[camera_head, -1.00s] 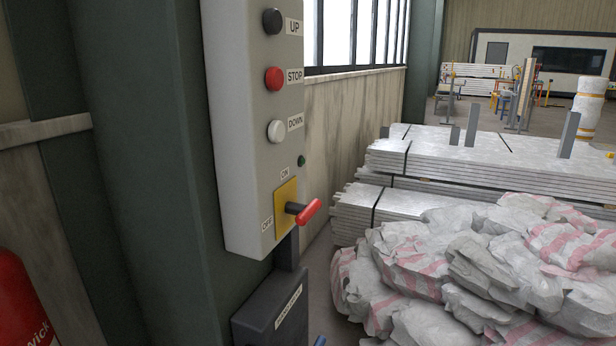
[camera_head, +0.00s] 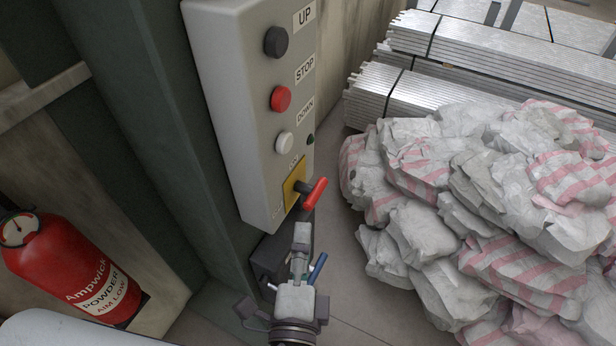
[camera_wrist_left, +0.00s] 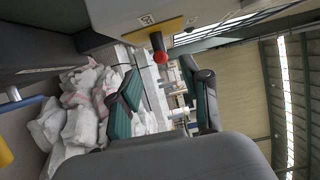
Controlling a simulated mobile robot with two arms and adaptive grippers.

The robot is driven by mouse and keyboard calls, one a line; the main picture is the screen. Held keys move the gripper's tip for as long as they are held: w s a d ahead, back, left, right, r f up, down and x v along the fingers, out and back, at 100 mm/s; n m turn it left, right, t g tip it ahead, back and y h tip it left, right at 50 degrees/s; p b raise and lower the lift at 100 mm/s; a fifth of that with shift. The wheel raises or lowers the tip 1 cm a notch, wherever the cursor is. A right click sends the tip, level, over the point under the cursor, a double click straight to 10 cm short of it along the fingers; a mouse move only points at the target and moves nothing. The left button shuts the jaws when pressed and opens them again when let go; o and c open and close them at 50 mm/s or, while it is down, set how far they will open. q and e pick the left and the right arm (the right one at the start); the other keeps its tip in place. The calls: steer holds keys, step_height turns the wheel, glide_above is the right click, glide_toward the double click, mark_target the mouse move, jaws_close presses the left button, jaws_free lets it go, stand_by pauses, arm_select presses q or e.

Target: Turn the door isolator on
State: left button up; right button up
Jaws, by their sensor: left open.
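The door isolator is a red-tipped handle (camera_head: 315,193) on a yellow plate (camera_head: 293,186), low on the grey control box (camera_head: 232,120). My right gripper is not in view.
Black UP, red STOP and white DOWN buttons (camera_head: 284,142) sit above the isolator. A blue lever (camera_head: 317,268) is close beside my left gripper. A red fire extinguisher (camera_head: 70,262) stands at left. Grey bags (camera_head: 480,190) and metal stacks (camera_head: 480,60) fill the right.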

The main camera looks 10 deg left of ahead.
mark_target(308, 192)
arm_select(q)
steer(key=w+p, duration=0.1)
steer(key=w, duration=0.2)
steer(key=w+p, duration=0.1)
steer(key=w, duration=0.2)
steer(key=w+p, duration=0.1)
steer(key=w, duration=0.3)
steer(key=shift+a, duration=0.35)
steer(key=shift+w+p, duration=0.35)
steer(key=shift+w, duration=0.25)
steer(key=shift+f, duration=0.1)
jaws_close()
